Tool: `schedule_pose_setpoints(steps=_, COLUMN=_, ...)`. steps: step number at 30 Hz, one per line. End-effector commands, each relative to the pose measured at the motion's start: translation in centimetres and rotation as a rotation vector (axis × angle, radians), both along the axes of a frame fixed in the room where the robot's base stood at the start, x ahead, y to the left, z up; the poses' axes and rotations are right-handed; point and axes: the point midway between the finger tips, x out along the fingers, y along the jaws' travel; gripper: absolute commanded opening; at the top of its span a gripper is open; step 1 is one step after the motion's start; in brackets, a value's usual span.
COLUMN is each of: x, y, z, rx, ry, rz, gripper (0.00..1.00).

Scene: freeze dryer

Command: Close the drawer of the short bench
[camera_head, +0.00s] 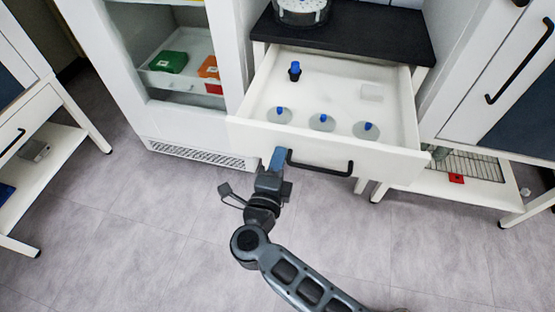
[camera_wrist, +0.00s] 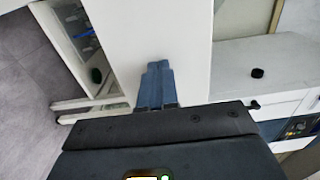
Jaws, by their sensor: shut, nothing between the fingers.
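The short bench has a black top (camera_head: 345,35) and a white drawer (camera_head: 325,147) that is pulled out. A black bar handle (camera_head: 320,168) is on the drawer front. My gripper (camera_head: 278,158) is at the drawer front, by the handle's left end; I cannot tell whether it touches. In the wrist view my gripper (camera_wrist: 157,70) shows its fingers together, with nothing between them, against a white surface (camera_wrist: 150,30).
A white cabinet with an open compartment (camera_head: 190,45) holding green and orange boxes stands left of the drawer. A white cabinet with a black handle (camera_head: 520,60) and a low shelf with a wire rack (camera_head: 470,163) are right. The grey floor (camera_head: 130,235) is clear in front.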

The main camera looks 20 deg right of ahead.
Motion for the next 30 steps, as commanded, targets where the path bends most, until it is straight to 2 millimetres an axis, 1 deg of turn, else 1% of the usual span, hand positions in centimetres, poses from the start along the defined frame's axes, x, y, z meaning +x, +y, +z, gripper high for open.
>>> schedule_pose_setpoints(steps=5, x=0.1, y=-0.1, z=0.0, rx=0.000, ry=0.000, rz=-0.001, gripper=0.00)
schedule_pose_setpoints(steps=8, x=0.5, y=-0.4, z=0.0, rx=0.000, ry=-0.001, rz=-0.002, gripper=0.00)
schedule_pose_setpoints(steps=13, x=2.3, y=-1.8, z=0.0, rx=0.000, ry=-0.001, rz=-0.005, gripper=0.00)
schedule_pose_setpoints(steps=17, x=4.7, y=-3.5, z=0.0, rx=0.000, ry=-0.003, rz=-0.007, gripper=0.00)
schedule_pose_setpoints(steps=30, x=14.6, y=-10.7, z=-0.2, rx=0.002, ry=-0.003, rz=-0.005, gripper=0.00)
